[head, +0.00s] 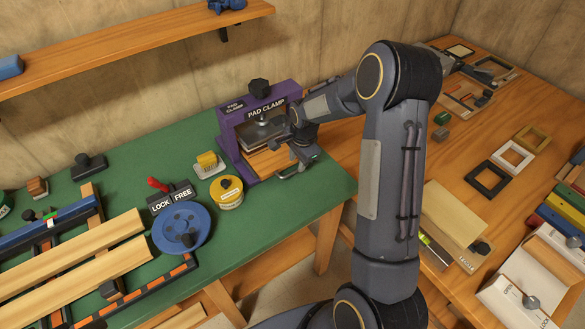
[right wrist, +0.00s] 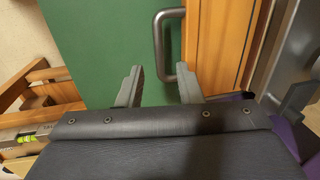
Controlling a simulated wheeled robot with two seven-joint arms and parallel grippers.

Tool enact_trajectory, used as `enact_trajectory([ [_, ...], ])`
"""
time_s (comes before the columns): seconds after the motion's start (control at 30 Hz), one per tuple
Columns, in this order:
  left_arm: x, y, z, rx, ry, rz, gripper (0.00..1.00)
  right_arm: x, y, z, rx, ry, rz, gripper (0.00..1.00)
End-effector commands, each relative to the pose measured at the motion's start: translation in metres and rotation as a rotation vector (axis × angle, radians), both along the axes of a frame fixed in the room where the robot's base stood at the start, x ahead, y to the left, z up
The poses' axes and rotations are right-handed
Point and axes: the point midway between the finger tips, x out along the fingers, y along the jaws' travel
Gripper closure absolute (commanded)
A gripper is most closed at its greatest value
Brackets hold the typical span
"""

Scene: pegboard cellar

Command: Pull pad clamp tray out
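The pad clamp (head: 231,143) is a purple frame labelled PAD CLAMP at the back of the green bench. Its wooden tray (head: 252,165) shows in the lower opening, under a dark metal plate. In the right wrist view the tray (right wrist: 213,45) has a grey bar handle (right wrist: 158,40) on its front edge. My right gripper (head: 298,160) is at the clamp's right side by the tray's front. In the right wrist view my right gripper (right wrist: 160,78) is open and empty, its fingertips just short of the handle's near end. My left gripper is out of view.
A yellow round tin (head: 231,194), a yellow block on a white base (head: 208,165) and a blue wheel (head: 181,229) stand left of the clamp. The green bench (head: 290,215) is bare in front of it. A wooden table (head: 335,150) adjoins on the right.

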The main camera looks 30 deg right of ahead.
Motion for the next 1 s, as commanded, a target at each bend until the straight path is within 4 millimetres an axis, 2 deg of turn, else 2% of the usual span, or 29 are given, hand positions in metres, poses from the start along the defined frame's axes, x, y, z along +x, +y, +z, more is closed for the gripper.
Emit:
enact_trajectory([
  [0.1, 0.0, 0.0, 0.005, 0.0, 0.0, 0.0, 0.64, 0.003, 0.001, -0.018, 0.002, 0.002, 0.0, 0.67],
  [0.3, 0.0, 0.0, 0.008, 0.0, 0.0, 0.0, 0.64, 0.006, 0.001, -0.036, 0.001, 0.0, 0.002, 0.67],
  [0.6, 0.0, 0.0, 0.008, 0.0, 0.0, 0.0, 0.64, 0.007, 0.001, -0.039, 0.001, -0.002, 0.002, 0.67],
  [0.83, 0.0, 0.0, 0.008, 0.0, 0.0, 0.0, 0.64, 0.007, 0.001, -0.039, 0.001, -0.002, 0.002, 0.98],
  [1.0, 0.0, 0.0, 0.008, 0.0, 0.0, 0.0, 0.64, 0.007, 0.001, -0.039, 0.001, -0.002, 0.002, 1.0],
])
